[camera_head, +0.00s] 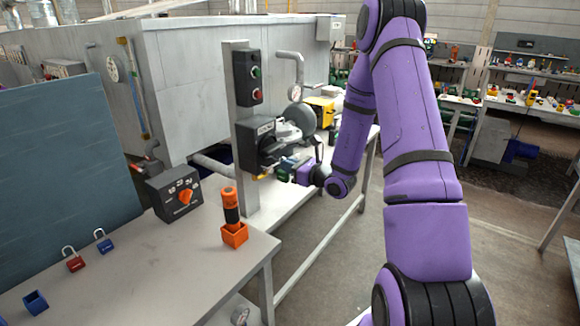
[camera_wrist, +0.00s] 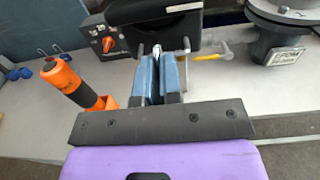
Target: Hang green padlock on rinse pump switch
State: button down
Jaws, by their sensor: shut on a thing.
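My gripper (camera_head: 287,168) is shut on the green padlock (camera_head: 284,162), right in front of the dark switch box (camera_head: 246,141) on the grey post. I take this box for the rinse pump switch; its label is too small to read. In the wrist view my gripper's two blue-grey fingers (camera_wrist: 158,80) are close together just below the black box (camera_wrist: 165,22). A thin silver shackle (camera_wrist: 157,49) shows at their tips. The padlock's body is mostly hidden between the fingers. I cannot tell whether the shackle touches or passes through the switch.
A push-button box (camera_head: 247,77) sits above the switch. On the grey table (camera_head: 150,270) stand a selector box (camera_head: 172,193), an orange flashlight in a holder (camera_head: 232,220), a red padlock (camera_head: 75,262) and a blue padlock (camera_head: 104,243). A yellow-handled valve (camera_wrist: 208,56) lies right of the fingers.

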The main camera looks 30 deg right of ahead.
jog(key=shift+x, duration=1.65)
